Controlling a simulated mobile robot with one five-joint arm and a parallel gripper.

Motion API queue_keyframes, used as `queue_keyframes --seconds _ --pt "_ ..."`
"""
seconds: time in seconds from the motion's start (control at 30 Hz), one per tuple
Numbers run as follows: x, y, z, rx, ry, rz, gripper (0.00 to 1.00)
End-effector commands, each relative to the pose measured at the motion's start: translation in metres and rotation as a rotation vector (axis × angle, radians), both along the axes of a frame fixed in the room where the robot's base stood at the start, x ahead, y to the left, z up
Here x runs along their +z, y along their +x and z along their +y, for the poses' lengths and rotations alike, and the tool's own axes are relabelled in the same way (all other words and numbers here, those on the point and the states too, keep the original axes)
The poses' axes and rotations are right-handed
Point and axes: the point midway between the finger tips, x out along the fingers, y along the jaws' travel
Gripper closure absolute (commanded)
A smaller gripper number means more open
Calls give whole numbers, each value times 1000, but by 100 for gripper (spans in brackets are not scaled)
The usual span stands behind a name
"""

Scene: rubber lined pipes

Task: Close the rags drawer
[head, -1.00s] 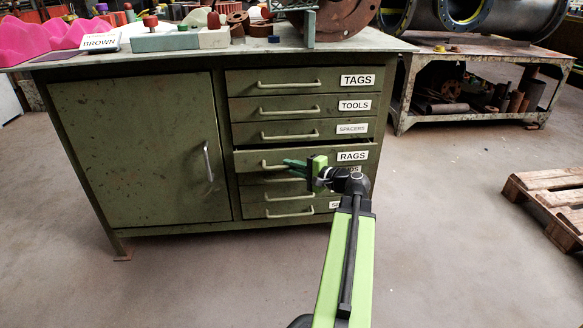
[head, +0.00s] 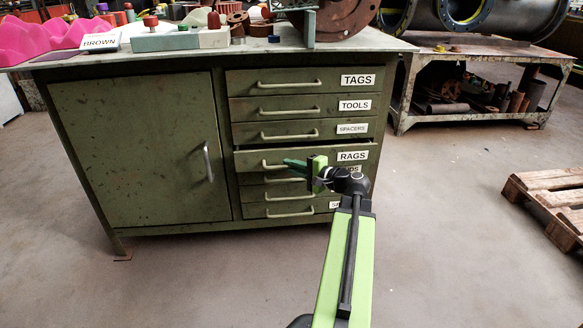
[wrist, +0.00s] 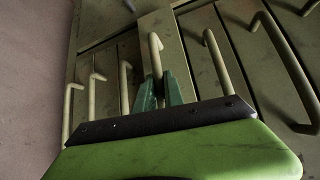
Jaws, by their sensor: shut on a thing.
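The rags drawer (head: 310,157) is a green drawer front with a RAGS label, in the right stack of the green cabinet. It stands slightly out from the drawers around it, with a dark gap along its top edge. My gripper (head: 290,164) is in front of it, with its fingers at the right part of the drawer's pale handle (head: 272,164). In the wrist view, the green fingertips (wrist: 160,92) are closed around the handle bar (wrist: 155,55). The exact grip on the bar is partly hidden by the fingers.
The tags drawer (head: 300,82), tools drawer (head: 300,107) and spacers drawer (head: 300,131) above look shut. Lower drawers are partly hidden by my arm. A cabinet door (head: 140,150) is at left. A wooden pallet (head: 550,200) lies on the floor at right.

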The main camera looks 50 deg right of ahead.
Motion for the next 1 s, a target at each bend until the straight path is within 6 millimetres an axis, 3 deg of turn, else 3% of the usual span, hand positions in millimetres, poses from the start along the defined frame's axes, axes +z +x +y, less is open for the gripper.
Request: queue_keyframes --seconds 0.4,0.7,0.87,0.9,1.0 --pt "0 0 -3 -4 -1 1 100" --pt "0 31 -31 -6 -1 1 100" --pt "0 28 -28 -7 -1 1 100" --pt "0 28 -28 -7 -1 1 82" --pt "0 28 -27 -6 -1 1 69"
